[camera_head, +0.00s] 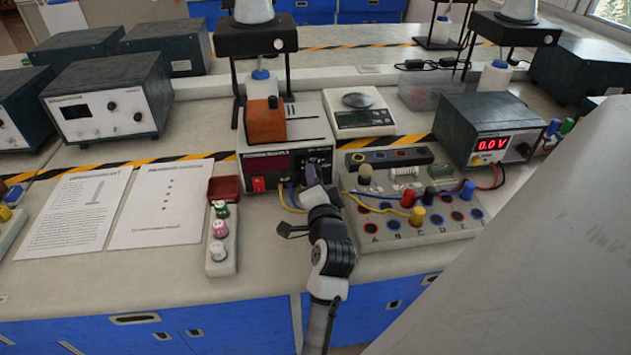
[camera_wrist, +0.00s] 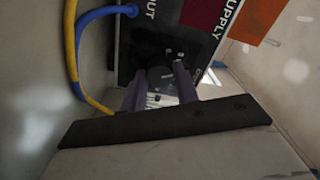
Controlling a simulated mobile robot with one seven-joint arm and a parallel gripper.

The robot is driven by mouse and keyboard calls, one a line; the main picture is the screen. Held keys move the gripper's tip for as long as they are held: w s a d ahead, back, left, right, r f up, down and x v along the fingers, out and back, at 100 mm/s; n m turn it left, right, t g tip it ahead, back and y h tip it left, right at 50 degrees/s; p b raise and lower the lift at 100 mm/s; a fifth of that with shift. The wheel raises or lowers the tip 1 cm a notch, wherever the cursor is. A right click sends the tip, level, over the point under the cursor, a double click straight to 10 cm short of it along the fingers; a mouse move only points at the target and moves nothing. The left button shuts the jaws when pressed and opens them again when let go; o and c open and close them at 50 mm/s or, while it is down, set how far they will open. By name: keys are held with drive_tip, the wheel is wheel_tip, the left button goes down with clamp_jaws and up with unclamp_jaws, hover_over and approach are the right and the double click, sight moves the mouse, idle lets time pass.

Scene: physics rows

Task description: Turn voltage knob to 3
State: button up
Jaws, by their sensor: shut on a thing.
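The power supply (camera_head: 262,165) stands at the middle of the bench, with a dark red display and a red switch. My gripper (camera_head: 314,174) reaches its front panel at the right side. In the wrist view, the two fingers of my gripper (camera_wrist: 162,84) are shut on a dark voltage knob (camera_wrist: 181,74) on the black panel. The knob's scale and pointer are too dark to read. A separate meter (camera_head: 490,143) at the right shows a red 0.0 V.
Blue and yellow leads (camera_wrist: 77,57) run close beside my fingers. A terminal board (camera_head: 440,222) with wires and plugs lies just right of my arm.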

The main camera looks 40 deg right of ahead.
drive_tip(key=shift+w+r+n, duration=0.1)
drive_tip(key=shift+n, duration=1)
drive_tip(key=o, duration=1)
drive_tip(key=shift+c, duration=0.2)
drive_tip(key=shift+s+a, duration=0.1)
drive_tip(key=shift+s, duration=0.1)
